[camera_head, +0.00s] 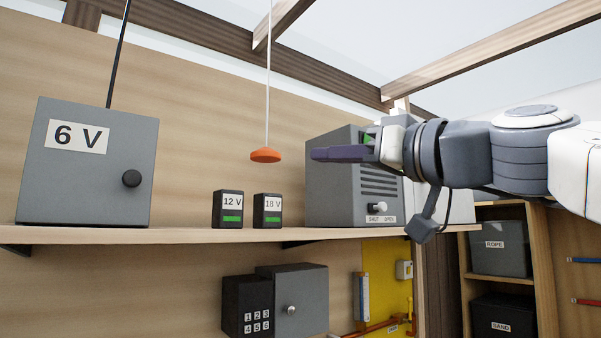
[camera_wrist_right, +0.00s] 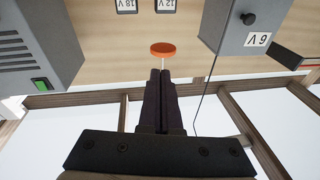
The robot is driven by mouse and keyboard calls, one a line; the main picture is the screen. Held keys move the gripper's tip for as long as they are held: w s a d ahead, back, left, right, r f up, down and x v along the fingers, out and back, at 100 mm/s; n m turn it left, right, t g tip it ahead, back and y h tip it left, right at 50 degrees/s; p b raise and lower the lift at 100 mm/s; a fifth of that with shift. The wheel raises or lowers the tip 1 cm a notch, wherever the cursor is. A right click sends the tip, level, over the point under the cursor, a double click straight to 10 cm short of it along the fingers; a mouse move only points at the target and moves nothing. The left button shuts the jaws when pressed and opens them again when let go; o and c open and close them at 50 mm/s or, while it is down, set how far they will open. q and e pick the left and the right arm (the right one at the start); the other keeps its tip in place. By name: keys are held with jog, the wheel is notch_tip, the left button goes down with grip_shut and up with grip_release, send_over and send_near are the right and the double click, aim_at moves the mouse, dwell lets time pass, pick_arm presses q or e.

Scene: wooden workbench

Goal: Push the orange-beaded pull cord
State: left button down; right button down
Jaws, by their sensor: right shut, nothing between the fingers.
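The pull cord's orange bead (camera_head: 266,156) hangs on a thin white cord from the ceiling, above the shelf and the two small battery boxes. The bead hangs still and vertical in the head view. My right gripper (camera_head: 314,154) is shut and empty, level with the bead and a short gap to its right in the head view. In the right wrist view the bead (camera_wrist_right: 162,48) shows just beyond the shut fingertips (camera_wrist_right: 161,72), and part of the cord is hidden behind them. My left gripper is in neither view.
A grey 6 V box (camera_head: 88,165) with a dark cable stands on the shelf (camera_head: 200,236) at left. The 12 V (camera_head: 228,209) and 18 V (camera_head: 267,210) batteries stand below the bead. A grey vented unit (camera_head: 340,190) stands behind my right gripper.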

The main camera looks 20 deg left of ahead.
aim_at(266, 140)
jog(key=shift+n+y, duration=0.5)
jog(key=shift+y, duration=0.2)
jog(key=r, duration=0.1)
jog(key=s+d+r, duration=0.1)
jog(key=r, duration=0.3)
jog(key=shift+s+d, duration=0.15)
jog(key=shift+s, duration=0.05)
jog(key=w+a+p, duration=0.5)
jog(key=a+p, duration=0.1)
jog(key=a, duration=0.4)
jog(key=shift+w+f, duration=0.35)
jog(key=shift+f, duration=0.1)
jog(key=shift+a, duration=0.1)
